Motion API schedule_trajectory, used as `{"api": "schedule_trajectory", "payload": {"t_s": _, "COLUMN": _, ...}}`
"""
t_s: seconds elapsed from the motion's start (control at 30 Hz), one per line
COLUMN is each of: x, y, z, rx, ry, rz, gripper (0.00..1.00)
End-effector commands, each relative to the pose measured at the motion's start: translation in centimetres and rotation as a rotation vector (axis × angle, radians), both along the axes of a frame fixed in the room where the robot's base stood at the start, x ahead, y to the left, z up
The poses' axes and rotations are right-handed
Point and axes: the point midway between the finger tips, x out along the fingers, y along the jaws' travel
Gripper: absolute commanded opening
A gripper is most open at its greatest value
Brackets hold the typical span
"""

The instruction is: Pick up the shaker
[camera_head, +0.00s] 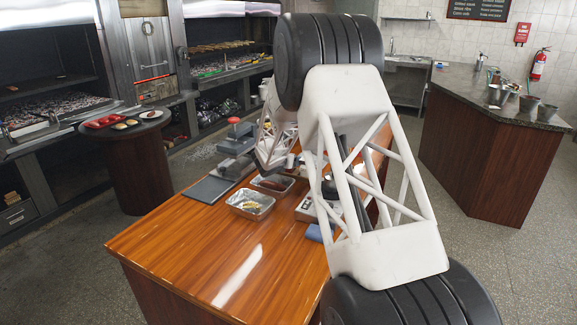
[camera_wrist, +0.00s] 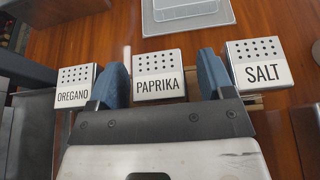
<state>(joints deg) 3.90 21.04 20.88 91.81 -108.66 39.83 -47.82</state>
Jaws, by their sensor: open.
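Three metal shakers with perforated tops and white labels stand in a row in the wrist view. The one marked OREGANO (camera_wrist: 75,87) is at left, PAPRIKA (camera_wrist: 159,75) in the middle, and SALT (camera_wrist: 259,64) at right. My gripper (camera_wrist: 160,78) is open, its two blue fingers pointing toward the row. The PAPRIKA shaker appears between the fingers, and the other two lie outside them. I cannot tell whether the fingers touch any shaker. In the head view my arm hides the gripper, and I cannot make out the shakers.
A foil tray (camera_head: 250,204) stands on the wooden counter (camera_head: 205,240), near a dark grey board (camera_head: 207,190) and a red-handled press (camera_head: 235,138). A clear container (camera_wrist: 187,14) is beyond the shakers. The counter's front left is bare.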

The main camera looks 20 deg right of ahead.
Motion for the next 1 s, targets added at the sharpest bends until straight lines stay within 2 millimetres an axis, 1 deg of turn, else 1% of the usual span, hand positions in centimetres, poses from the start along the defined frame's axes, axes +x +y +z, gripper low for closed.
{"api": "schedule_trajectory", "payload": {"t_s": 0.47, "x": -0.01, "y": 0.03, "z": 0.01, "rx": 0.0, "ry": 0.0, "rz": 0.0, "gripper": 0.74}}
{"api": "schedule_trajectory", "payload": {"t_s": 0.5, "x": -0.01, "y": 0.02, "z": 0.02, "rx": 0.0, "ry": 0.0, "rz": 0.0, "gripper": 0.71}}
{"api": "schedule_trajectory", "payload": {"t_s": 0.57, "x": -0.01, "y": 0.03, "z": 0.01, "rx": 0.0, "ry": 0.0, "rz": 0.0, "gripper": 0.62}}
{"api": "schedule_trajectory", "payload": {"t_s": 0.7, "x": -0.01, "y": 0.03, "z": 0.01, "rx": 0.0, "ry": 0.0, "rz": 0.0, "gripper": 0.41}}
{"api": "schedule_trajectory", "payload": {"t_s": 0.8, "x": -0.01, "y": 0.03, "z": 0.01, "rx": 0.0, "ry": 0.0, "rz": 0.0, "gripper": 0.27}}
{"api": "schedule_trajectory", "payload": {"t_s": 1.0, "x": 0.0, "y": 0.03, "z": 0.05, "rx": -0.001, "ry": -0.001, "rz": 0.0, "gripper": 0.28}}
